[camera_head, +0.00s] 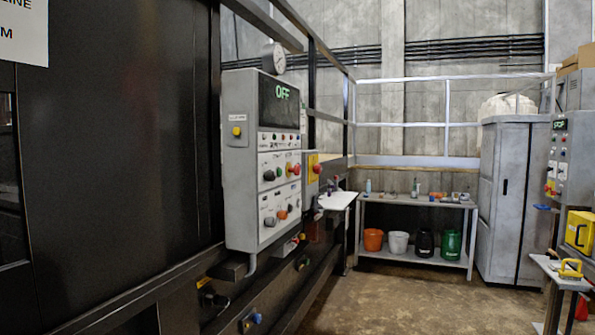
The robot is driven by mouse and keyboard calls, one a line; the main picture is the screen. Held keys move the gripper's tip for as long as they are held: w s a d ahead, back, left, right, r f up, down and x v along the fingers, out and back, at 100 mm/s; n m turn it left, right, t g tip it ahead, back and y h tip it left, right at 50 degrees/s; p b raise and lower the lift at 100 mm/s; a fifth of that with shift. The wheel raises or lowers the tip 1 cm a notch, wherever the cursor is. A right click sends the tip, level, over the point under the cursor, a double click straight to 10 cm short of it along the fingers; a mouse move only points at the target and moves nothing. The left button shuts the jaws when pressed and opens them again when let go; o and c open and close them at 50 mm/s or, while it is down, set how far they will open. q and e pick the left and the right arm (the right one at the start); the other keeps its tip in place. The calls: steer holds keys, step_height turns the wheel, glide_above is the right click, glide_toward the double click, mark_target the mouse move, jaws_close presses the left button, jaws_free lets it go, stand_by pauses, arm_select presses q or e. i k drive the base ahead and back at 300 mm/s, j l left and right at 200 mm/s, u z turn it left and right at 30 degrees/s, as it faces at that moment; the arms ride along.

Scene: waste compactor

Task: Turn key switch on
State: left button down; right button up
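A grey control panel (240,160) is mounted on the side of the dark machine, left of centre. Its screen (279,105) reads "OFF" in green. Below the screen are rows of small knobs and buttons, including a black knob (269,175), a red button (296,169) and an orange knob (282,214). A yellow button (237,132) is on the panel's left face. Which of these controls is the key switch is too small to tell. Neither of my grippers is in view.
The dark machine (120,150) fills the left side, with a low frame below the panel. A shelf table (415,202) with several buckets stands at the back. A grey cabinet (512,210) and a second panel (573,160) are at right. Open floor lies in the middle.

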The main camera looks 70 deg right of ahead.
mark_target(270, 176)
steer(key=z, duration=2.15)
steer(key=i+l+u, duration=0.15)
steer(key=l, duration=0.3)
steer(key=i+l+u, duration=0.1)
steer(key=l, duration=0.35)
steer(key=i+l+u, duration=0.15)
steer(key=l, duration=0.35)
steer(key=i+l+u, duration=0.15)
steer(key=l, duration=0.35)
steer(key=i+l+u, duration=0.1)
steer(key=l, duration=0.4)
